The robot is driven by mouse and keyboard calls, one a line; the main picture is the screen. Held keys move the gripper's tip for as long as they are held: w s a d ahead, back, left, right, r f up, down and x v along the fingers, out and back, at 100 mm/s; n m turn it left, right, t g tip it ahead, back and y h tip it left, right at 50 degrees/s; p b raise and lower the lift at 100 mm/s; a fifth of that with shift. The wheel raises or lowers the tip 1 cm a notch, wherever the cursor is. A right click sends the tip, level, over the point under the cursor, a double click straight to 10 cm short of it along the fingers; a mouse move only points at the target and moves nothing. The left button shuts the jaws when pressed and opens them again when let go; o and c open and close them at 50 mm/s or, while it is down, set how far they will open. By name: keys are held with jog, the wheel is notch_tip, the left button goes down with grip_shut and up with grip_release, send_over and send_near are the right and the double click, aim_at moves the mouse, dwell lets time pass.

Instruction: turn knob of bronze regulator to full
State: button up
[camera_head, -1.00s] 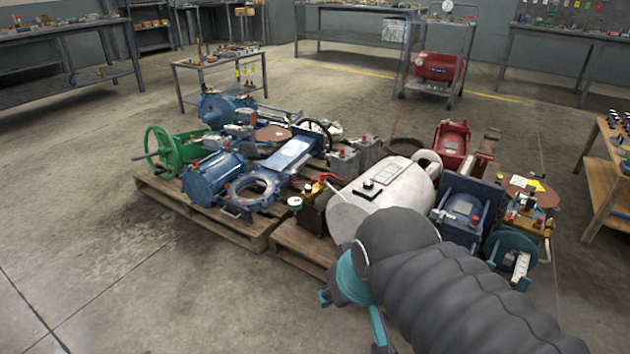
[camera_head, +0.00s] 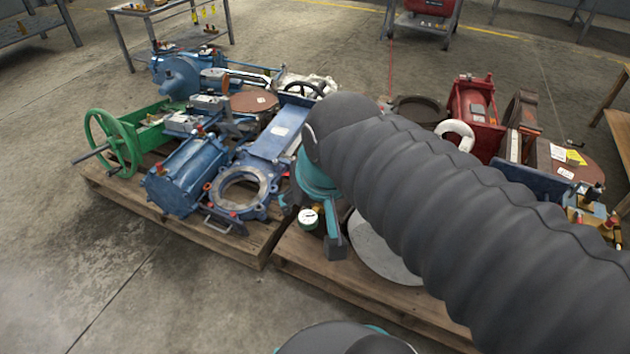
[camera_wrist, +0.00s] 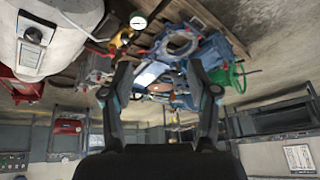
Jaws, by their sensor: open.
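The bronze regulator shows in the wrist view as a small brass-yellow body (camera_wrist: 122,38) near the top, beside a round white-faced gauge (camera_wrist: 138,22). In the head view the gauge (camera_head: 308,218) shows at the near edge of the right pallet, and my arm hides most of the regulator. I cannot make out its knob clearly. My gripper (camera_wrist: 158,76) is open and empty in the wrist view, its fingers apart, with the regulator beyond and above the left finger. In the head view its teal and dark fingers appear on either side of the gauge; contact cannot be told.
Blue valve bodies (camera_head: 188,175) and a green handwheel (camera_head: 112,143) crowd the left pallet. Red (camera_head: 475,112) equipment stands on the right. The floor in front of the left pallet is clear.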

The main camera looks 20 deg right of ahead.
jog(key=w+d+f+m+g+b, duration=0.1)
jog(key=w+d+f+m+b, duration=0.2)
jog(key=w+m, duration=0.35)
jog(key=w+d+f+m+g, duration=0.2)
jog(key=w+d+f+m, duration=0.2)
jog(key=w+m, duration=0.3)
jog(key=w+d+f+m+g+b, duration=0.1)
jog(key=w+d+f+m+b, duration=0.15)
jog(key=w+d+m, duration=0.4)
jog(key=w+d+f+m+g, duration=0.1)
jog(key=w+d+f+m, duration=0.2)
jog(key=w+f+m, duration=0.4)
jog(key=f+b, duration=0.1)
jog(key=f, duration=0.3)
jog(key=f+n+b, duration=0.1)
jog(key=f, duration=0.4)
jog(key=s+f+n+b, duration=0.1)
jog(key=f, duration=0.4)
jog(key=shift+a+f, duration=0.25)
grip_shut()
